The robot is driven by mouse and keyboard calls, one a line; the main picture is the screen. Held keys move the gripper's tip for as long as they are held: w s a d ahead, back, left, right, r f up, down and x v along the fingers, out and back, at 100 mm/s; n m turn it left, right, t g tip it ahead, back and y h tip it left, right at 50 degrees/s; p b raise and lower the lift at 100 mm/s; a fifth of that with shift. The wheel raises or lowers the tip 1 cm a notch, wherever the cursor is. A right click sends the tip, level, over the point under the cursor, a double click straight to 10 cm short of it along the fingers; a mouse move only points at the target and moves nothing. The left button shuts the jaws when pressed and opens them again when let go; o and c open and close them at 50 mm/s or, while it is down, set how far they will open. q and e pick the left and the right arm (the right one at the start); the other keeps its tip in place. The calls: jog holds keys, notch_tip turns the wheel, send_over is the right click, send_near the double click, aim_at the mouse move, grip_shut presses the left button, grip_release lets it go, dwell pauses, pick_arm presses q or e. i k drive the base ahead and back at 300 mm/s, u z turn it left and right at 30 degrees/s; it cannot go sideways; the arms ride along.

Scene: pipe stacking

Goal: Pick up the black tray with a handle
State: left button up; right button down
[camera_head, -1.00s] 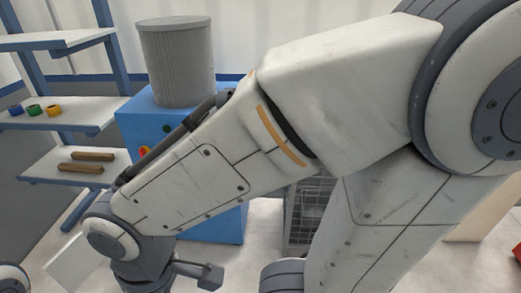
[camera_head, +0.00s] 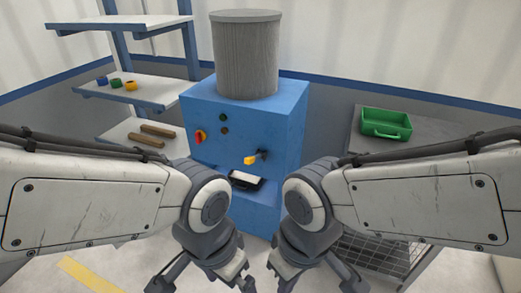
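A small black tray-like object (camera_head: 246,180) with a pale top sits in the opening at the front of the blue machine. Whether it has a handle is too small to tell. My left gripper (camera_head: 203,284) and my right gripper (camera_head: 318,284) are low in the picture, in front of the machine and apart from the black object. Both have their fingers spread and appear empty, with the tips near the bottom edge.
The blue machine (camera_head: 225,115) carries a grey ribbed cylinder (camera_head: 247,55). A green tray with a handle (camera_head: 387,122) lies on a grey table (camera_head: 440,130) at right, with a wire basket (camera_head: 375,255) below. Shelves (camera_head: 150,90) at left hold coloured rings and brown bars.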

aim_at(245, 178)
jog(key=u, duration=0.55)
jog(key=i, duration=0.85)
jog(key=u, duration=0.55)
jog(key=i, duration=0.75)
jog(key=z, duration=0.2)
